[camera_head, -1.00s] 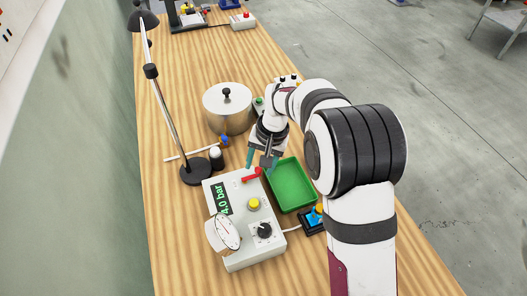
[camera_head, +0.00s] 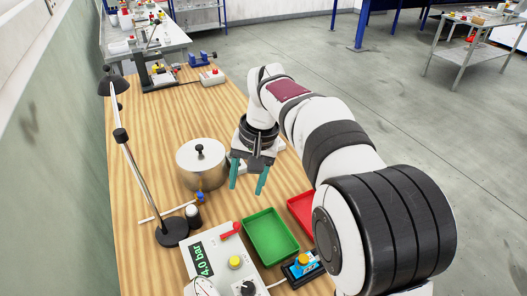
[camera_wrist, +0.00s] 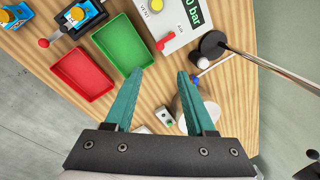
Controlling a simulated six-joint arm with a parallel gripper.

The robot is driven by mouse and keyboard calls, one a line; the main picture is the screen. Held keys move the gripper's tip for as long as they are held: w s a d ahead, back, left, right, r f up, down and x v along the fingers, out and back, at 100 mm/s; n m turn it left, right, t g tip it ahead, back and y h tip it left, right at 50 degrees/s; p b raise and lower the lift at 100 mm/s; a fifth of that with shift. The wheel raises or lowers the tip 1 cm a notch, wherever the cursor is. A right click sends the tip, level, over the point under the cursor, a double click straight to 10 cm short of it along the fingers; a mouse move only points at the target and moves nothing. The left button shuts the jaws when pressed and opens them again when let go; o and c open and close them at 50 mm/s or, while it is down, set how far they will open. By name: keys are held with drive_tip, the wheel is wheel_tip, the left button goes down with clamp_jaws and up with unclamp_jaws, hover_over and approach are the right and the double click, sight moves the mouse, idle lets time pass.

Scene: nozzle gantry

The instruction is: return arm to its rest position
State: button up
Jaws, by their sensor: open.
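My gripper (camera_head: 247,176) is in the air above the wooden bench (camera_head: 130,190), to the right of the steel pot with a lid (camera_head: 201,170). Its two teal fingers are spread apart with nothing between them. In the wrist view my gripper (camera_wrist: 160,98) also shows open and empty, pointing down toward the bench. My arm reaches in from the right of the head view and is raised above the bench.
The control box (camera_head: 222,256) reads 4.0 bar and has a red lever. A green tray (camera_head: 270,236) and a red tray (camera_head: 303,212) lie beside it. A desk lamp (camera_head: 172,232) stands at left.

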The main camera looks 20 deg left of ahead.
drive_tip(key=s+d+r+m, duration=0.25)
drive_tip(key=s+d, duration=0.25)
drive_tip(key=d, duration=0.5)
drive_tip(key=s+d+f+m, duration=0.2)
drive_tip(key=s+d, duration=0.4)
drive_tip(key=s, duration=0.4)
drive_tip(key=s+d+f+m, duration=0.3)
drive_tip(key=s+d, duration=0.4)
drive_tip(key=s, duration=0.2)
drive_tip(key=shift+s+d+f, duration=0.2)
drive_tip(key=shift+s, duration=0.2)
